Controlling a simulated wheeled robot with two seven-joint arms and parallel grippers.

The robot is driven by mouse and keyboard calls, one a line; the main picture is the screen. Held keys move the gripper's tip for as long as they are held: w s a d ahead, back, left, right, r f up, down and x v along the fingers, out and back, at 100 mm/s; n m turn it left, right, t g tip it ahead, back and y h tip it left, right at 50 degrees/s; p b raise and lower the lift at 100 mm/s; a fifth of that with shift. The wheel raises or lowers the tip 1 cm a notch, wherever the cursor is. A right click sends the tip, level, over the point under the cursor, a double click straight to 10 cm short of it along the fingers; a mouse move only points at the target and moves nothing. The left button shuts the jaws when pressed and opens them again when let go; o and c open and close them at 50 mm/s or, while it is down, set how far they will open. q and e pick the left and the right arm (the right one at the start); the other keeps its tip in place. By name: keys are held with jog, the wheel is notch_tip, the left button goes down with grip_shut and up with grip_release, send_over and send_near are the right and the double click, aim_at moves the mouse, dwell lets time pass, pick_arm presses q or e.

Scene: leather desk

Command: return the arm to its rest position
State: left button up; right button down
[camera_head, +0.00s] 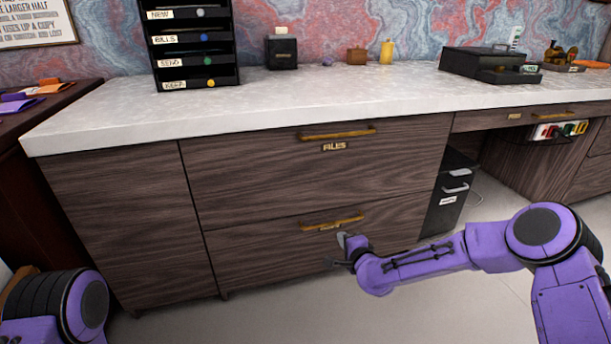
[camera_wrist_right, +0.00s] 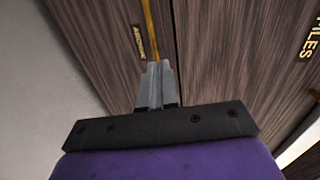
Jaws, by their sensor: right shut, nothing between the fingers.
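My right arm (camera_head: 430,262) is purple and reaches in from the right in the head view. My right gripper (camera_head: 340,240) is in front of the lower drawer (camera_head: 270,245), just below its brass handle (camera_head: 333,222). In the right wrist view the gripper's grey fingers (camera_wrist_right: 156,80) are together with nothing between them, in line with the handle (camera_wrist_right: 151,25). I cannot tell whether the fingertips touch the drawer. Both drawers look closed. Only part of my left arm (camera_head: 60,308) shows at the lower left; its gripper is out of view.
The upper drawer (camera_head: 300,165) has a FILES label and its own handle (camera_head: 337,133). The pale countertop (camera_head: 330,90) holds a black letter rack (camera_head: 195,45) and a black box (camera_head: 490,62). A dark bin (camera_head: 452,195) stands right of the drawers. Open floor (camera_head: 400,315) lies in front.

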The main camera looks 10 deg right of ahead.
jog(key=s+f+n+g+h, duration=0.1)
jog(key=s+f+n+g, duration=0.2)
jog(key=s+f, duration=0.7)
jog(key=s+f+n+g+h, duration=0.1)
jog(key=s+f+n+g, duration=0.45)
jog(key=s, duration=0.85)
jog(key=s+d+f+n+g+h, duration=0.15)
jog(key=s+d, duration=0.25)
jog(key=s, duration=0.7)
jog(key=s+d+f+g+h, duration=0.2)
jog(key=s+d, duration=0.3)
jog(key=s, duration=0.6)
notch_tip(320, 180, up, 34)
jog(key=p, duration=3.4)
jog(key=shift+w+a+t, duration=0.25)
jog(key=shift+w+t, duration=0.05)
jog(key=shift+w, duration=0.1)
jog(key=shift+f+y, duration=0.1)
jog(key=shift+y, duration=0.15)
